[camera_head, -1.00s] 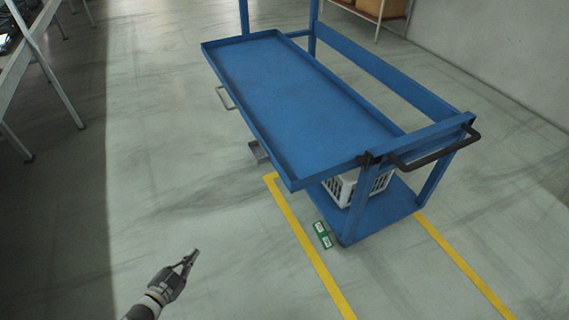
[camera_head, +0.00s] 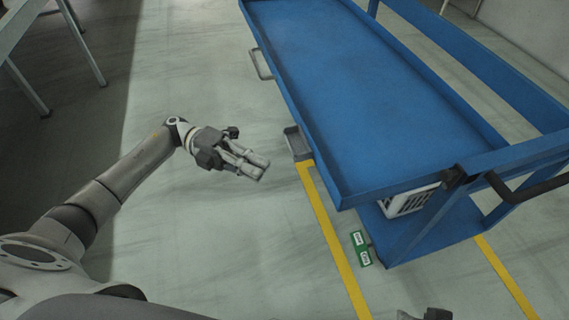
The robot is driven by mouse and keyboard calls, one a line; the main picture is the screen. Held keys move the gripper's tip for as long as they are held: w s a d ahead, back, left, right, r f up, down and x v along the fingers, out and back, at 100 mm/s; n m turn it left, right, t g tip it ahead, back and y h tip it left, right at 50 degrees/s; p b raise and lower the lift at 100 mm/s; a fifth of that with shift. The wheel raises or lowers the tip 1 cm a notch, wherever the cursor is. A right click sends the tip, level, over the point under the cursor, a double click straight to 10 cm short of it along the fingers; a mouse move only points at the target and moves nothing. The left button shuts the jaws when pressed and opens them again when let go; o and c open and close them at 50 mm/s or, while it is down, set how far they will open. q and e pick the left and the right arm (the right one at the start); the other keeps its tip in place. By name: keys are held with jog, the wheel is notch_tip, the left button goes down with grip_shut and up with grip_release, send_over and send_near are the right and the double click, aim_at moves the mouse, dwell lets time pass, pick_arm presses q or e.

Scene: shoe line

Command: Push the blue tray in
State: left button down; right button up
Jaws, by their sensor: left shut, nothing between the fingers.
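The blue tray (camera_head: 380,95) is the long, shallow, empty top of a blue cart and sticks out toward the left of the cart's frame. A metal handle (camera_head: 261,65) is on its left side. My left gripper (camera_head: 262,167) is shut and empty, left of the tray's near left corner and apart from it. A small part of what looks like my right gripper (camera_head: 425,314) shows at the bottom edge; its fingers are hidden.
The cart's lower shelf (camera_head: 420,235) holds a white crate (camera_head: 408,202), mostly hidden. A dark bar handle (camera_head: 530,187) is at the cart's near end. Yellow floor lines (camera_head: 335,245) run beside the cart. Clear floor lies at left, with a table (camera_head: 25,30) beyond.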

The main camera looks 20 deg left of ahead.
pick_arm(q)
send_near(335, 188)
jog(key=s+d, duration=0.1)
jog(key=s, duration=0.2)
jog(key=w+d, duration=0.2)
jog(key=d, duration=0.1)
jog(key=shift+d, duration=0.3)
pick_arm(e)
jog(key=shift+w+a+r+t, duration=0.15)
jog(key=shift+w+t, duration=0.15)
jog(key=shift+w, duration=0.2)
pick_arm(q)
jog(key=shift+w+d, duration=0.1)
